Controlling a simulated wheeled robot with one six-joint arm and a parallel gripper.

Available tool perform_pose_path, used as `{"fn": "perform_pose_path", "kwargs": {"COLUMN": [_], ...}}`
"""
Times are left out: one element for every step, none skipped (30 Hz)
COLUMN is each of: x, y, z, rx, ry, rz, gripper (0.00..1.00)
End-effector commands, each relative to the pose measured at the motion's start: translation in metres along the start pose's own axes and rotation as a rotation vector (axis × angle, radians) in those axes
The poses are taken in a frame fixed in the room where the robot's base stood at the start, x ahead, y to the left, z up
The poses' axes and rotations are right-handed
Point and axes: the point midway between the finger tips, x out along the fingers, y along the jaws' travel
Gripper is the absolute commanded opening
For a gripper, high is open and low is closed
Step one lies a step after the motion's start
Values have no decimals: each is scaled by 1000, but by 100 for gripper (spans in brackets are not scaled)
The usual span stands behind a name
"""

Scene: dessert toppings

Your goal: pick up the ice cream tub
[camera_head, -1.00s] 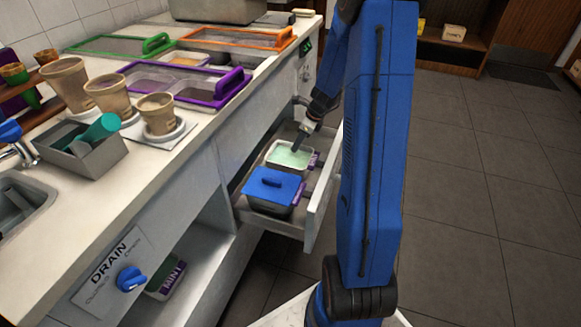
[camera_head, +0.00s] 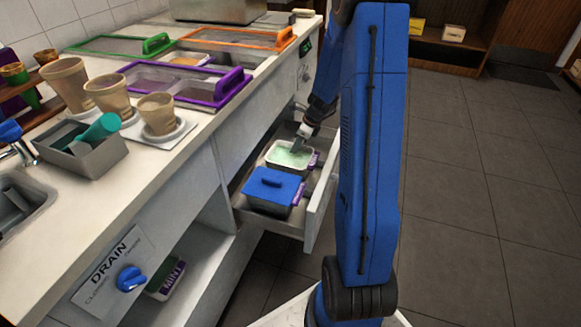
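An open tub with pale green contents (camera_head: 286,158), which looks like ice cream, stands in the pulled-out drawer (camera_head: 318,208). In front of it in the same drawer is a tub with a blue lid (camera_head: 272,185) and a purple label. My gripper (camera_head: 298,146) points down at the green tub's far side, with its tip at or just above the contents. My blue arm hides part of the drawer's right side. The gripper is small here and its fingers cannot be told apart.
A tub labelled MINT (camera_head: 167,279) sits on the open shelf below the counter. Cups (camera_head: 157,113), a grey bin (camera_head: 82,150) and a purple-framed lid (camera_head: 185,82) stand on the counter (camera_head: 120,185). The floor (camera_head: 470,220) to the right is clear.

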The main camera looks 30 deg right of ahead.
Motion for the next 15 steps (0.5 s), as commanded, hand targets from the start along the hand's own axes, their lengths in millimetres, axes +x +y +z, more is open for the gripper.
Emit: {"fn": "perform_pose_path", "kwargs": {"x": [0, 0, 0, 0, 0, 0, 0, 0, 0, 0, 0, 0, 0, 0, 0], "y": [0, 0, 0, 0, 0, 0, 0, 0, 0, 0, 0, 0, 0, 0, 0], "z": [0, 0, 0, 0, 0, 0, 0, 0, 0, 0, 0, 0, 0, 0, 0], "rx": [0, 0, 0, 0, 0, 0, 0, 0, -1, -1, -1, -1, -1, -1, -1], "ry": [0, 0, 0, 0, 0, 0, 0, 0, 0, 0, 0, 0, 0, 0, 0], "rz": [0, 0, 0, 0, 0, 0, 0, 0, 0, 0, 0, 0, 0, 0, 0], "gripper": [27, 27, 27, 27, 27, 27, 27, 27, 18, 10, 3, 0, 0, 0, 0]}}
